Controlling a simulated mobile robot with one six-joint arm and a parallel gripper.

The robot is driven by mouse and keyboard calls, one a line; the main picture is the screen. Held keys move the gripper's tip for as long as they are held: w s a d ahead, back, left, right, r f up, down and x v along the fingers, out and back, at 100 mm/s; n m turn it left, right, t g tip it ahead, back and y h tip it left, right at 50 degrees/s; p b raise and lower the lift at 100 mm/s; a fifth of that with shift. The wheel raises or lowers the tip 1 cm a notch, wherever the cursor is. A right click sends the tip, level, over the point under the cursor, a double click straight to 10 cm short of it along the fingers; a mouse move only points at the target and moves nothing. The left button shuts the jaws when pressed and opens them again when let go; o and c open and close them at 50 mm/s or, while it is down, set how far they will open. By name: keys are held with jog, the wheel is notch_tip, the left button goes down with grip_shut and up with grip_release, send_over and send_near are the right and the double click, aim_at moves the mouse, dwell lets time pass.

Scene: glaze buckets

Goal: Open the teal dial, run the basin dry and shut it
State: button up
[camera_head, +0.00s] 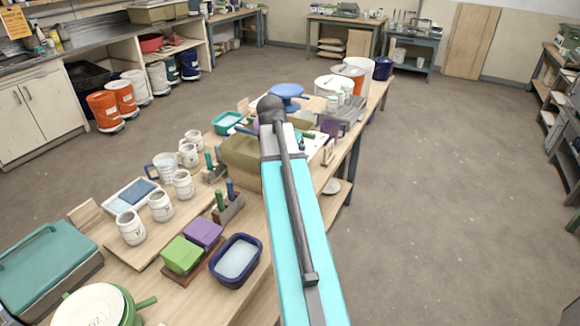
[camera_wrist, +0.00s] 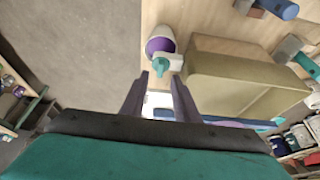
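The teal dial (camera_wrist: 160,66) shows in the wrist view on a pale tap block beside the olive basin (camera_wrist: 228,82). A white cup (camera_wrist: 163,32) with purple inside lies just past the dial. The basin also shows in the head view (camera_head: 240,156), partly behind my arm. My gripper (camera_wrist: 160,76) is open, its two dark fingers apart, with the dial appearing between and just beyond the tips. I cannot tell whether they touch it. The dial and my gripper's fingers are hidden in the head view.
The long wooden table (camera_head: 190,235) is crowded. White mugs (camera_head: 160,205), a navy tub (camera_head: 236,262) and a teal case (camera_head: 45,262) stand on its near part. A blue turntable (camera_head: 287,91) and several buckets stand at the far end. The floor to the right is clear.

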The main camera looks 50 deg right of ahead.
jog(key=b+v, duration=0.1)
jog(key=v, duration=0.7)
jog(key=shift+a+r+b, duration=0.15)
jog(key=shift+r+b, duration=0.15)
jog(key=shift+r, duration=0.05)
jog(key=shift+s, duration=0.1)
dwell(0.3)
